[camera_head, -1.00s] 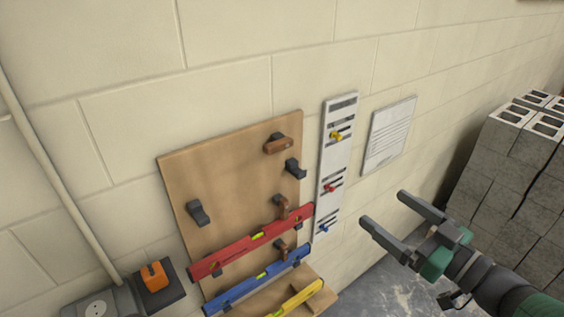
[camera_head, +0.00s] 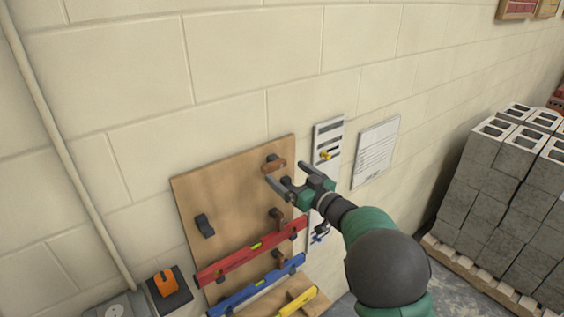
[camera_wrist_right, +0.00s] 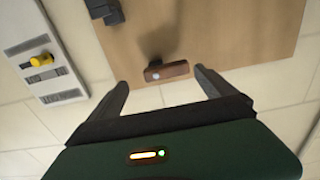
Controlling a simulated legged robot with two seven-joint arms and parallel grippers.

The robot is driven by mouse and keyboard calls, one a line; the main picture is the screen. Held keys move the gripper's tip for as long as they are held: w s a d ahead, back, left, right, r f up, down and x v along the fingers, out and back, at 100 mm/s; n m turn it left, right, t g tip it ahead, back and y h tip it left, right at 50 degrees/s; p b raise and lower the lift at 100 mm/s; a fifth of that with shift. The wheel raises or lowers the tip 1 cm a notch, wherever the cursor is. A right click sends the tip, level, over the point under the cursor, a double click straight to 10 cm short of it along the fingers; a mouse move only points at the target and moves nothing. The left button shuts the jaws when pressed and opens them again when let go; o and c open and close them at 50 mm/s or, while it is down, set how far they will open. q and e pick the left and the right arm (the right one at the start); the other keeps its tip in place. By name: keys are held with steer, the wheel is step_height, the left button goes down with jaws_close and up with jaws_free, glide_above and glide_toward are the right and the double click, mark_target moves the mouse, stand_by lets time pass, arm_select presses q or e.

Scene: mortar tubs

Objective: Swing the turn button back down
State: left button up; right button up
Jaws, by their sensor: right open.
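The wooden board (camera_head: 225,190) on the wall carries a brown turn button (camera_head: 274,164) at its top right, lying about level. In the right wrist view the turn button (camera_wrist_right: 167,71) shows between and just beyond the fingertips, with a dark pivot behind it. My right gripper (camera_head: 286,174) is open and empty, its fingers pointing at the board just below the button; I see no contact. It also frames the button in the wrist view (camera_wrist_right: 161,79). Two lower turn buttons (camera_head: 277,216) stand roughly upright. My left gripper is out of view.
Red (camera_head: 250,252), blue (camera_head: 256,286) and yellow (camera_head: 298,303) levels sit on the lower board. An empty black hook (camera_head: 204,225) is at left. Grey blocks (camera_head: 500,180) are stacked at right.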

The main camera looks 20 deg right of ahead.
mark_target(276, 168)
steer(key=w+a, duration=0.3)
steer(key=shift+r+p, duration=0.15)
steer(key=shift+p, duration=0.25)
steer(key=shift+w+a+f, duration=0.15)
steer(key=shift+w+f, duration=0.05)
steer(key=shift+w, duration=0.15)
steer(key=shift+s+d, duration=0.1)
steer(key=shift+d, duration=0.35)
steer(key=shift+c, duration=1.3)
steer(key=shift+s+d, duration=0.15)
steer(key=shift+d, duration=0.2)
steer(key=c, duration=0.5)
steer(key=shift+c, duration=1.1)
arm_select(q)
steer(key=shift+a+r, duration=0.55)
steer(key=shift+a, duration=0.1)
arm_select(e)
steer(key=shift+a+r, duration=0.1)
steer(key=shift+a, duration=0.25)
steer(key=c, duration=0.4)
